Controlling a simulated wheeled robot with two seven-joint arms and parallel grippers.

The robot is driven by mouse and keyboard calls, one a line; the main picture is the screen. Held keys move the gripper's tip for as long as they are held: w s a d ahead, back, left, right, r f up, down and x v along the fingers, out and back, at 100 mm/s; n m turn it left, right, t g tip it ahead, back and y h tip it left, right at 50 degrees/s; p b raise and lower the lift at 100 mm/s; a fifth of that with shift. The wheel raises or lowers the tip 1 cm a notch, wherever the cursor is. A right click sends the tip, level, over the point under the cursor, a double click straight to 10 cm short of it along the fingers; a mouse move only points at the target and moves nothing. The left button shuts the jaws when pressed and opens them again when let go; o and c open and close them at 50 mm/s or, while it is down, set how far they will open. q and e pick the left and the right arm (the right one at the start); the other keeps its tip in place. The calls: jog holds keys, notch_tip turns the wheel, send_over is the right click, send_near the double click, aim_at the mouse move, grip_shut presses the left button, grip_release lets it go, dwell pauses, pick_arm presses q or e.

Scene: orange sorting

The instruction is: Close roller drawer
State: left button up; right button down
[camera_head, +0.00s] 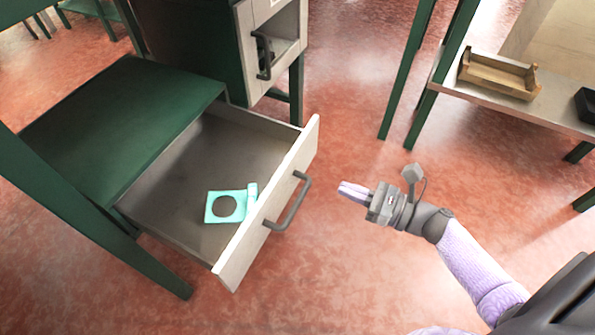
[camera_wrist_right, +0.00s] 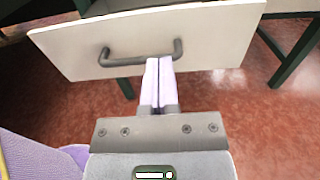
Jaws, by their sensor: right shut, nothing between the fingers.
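The drawer (camera_head: 266,206) is pulled far out of the green desk in the head view, with a pale front panel and a dark grey bar handle (camera_head: 290,204). My right gripper (camera_head: 343,190) is shut and empty, in front of the drawer and apart from the handle. In the right wrist view the shut fingers (camera_wrist_right: 159,62) point at the drawer front (camera_wrist_right: 220,38), overlapping the handle (camera_wrist_right: 117,61) in the picture. My left gripper is not in view.
The green desk top (camera_head: 115,118) is at left. A shelf (camera_head: 450,78) at right holds a wooden tray (camera_head: 498,76) and a black object (camera_head: 586,105). The red floor between is clear.

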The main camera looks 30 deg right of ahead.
aim_at(288, 167)
jog(key=b+x, duration=0.2)
jog(key=x, duration=0.7)
jog(key=shift+w+a+f, duration=0.15)
jog(key=shift+w+a, duration=0.1)
jog(key=shift+w, duration=0.05)
jog(key=shift+w+a, duration=0.15)
jog(key=shift+w, duration=0.05)
jog(key=shift+w+a, duration=0.1)
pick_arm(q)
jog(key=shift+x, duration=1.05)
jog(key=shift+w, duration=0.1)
pick_arm(e)
jog(key=shift+w, duration=0.1)
